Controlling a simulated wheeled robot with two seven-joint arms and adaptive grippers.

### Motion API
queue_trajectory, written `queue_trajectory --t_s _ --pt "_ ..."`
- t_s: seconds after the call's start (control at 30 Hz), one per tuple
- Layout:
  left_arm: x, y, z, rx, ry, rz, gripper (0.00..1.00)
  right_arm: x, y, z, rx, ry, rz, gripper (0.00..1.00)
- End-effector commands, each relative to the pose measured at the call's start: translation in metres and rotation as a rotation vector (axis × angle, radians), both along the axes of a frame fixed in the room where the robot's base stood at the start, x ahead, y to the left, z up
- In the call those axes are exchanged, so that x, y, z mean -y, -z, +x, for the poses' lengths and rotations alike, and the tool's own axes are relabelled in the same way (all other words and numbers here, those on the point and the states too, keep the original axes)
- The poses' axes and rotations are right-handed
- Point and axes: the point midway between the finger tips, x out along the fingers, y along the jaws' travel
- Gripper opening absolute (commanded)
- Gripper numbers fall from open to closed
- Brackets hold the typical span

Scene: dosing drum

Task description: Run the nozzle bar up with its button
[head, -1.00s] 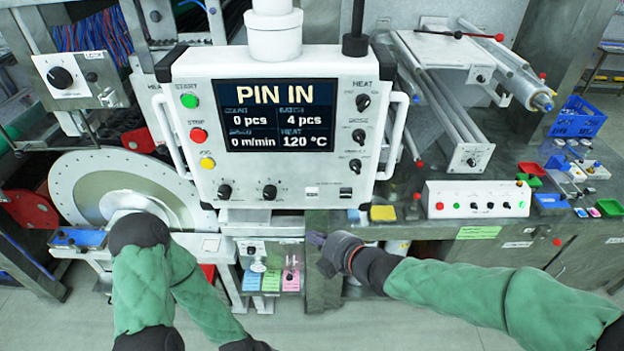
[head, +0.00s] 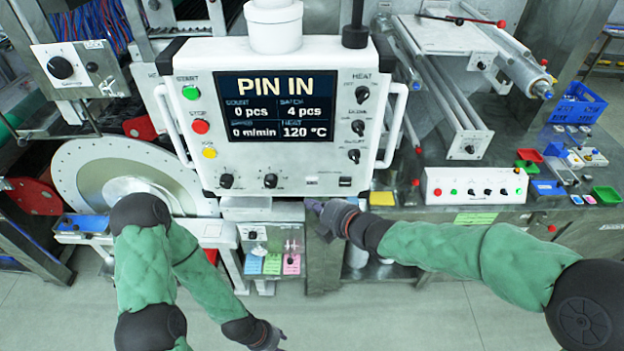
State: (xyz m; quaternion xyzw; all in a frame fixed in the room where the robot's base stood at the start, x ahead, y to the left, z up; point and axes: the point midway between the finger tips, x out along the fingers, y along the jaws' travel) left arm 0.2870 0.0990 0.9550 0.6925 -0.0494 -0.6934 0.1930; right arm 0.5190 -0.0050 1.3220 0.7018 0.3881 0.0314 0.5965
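The control panel (head: 350,180) stands in the middle of the head view. Its screen (head: 278,107) reads PIN IN, 0 pcs, batch 4 pcs, 120 °C. On its left side are a green START button (head: 191,92), a red STOP button (head: 200,126) and a yellow button (head: 209,153). I cannot tell which control is the nozzle bar's button, and I cannot pick out the nozzle bar. My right gripper (head: 314,207) is just below the panel's lower edge, apart from these buttons. My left gripper (head: 279,338) hangs low at the bottom. Both are too small to read their opening.
A small control unit (head: 253,235) with coloured tags sits under the panel. A white button box (head: 474,190) and a blue crate (head: 577,104) stand on the bench to the right. A large pale drum (head: 80,180) is at the left. Floor is clear at the bottom.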

Motion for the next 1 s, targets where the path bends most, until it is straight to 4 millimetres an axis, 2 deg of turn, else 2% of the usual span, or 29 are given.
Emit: queue_trajectory --t_s 0.13,0.4,1.0 --pt "0.0 -0.012 0.0 0.0 0.0 0.0 0.4 0.0 -0.001 0.019 -0.002 0.001 -0.001 0.0" --pt "0.0 -0.013 0.0 0.0 0.0 0.0 0.4 0.0 0.0 0.04 -0.001 0.0 0.0 0.0" --pt "0.0 -0.013 0.0 0.0 0.0 0.0 0.4 0.0 0.0 0.045 -0.001 0.0 0.001 0.0"
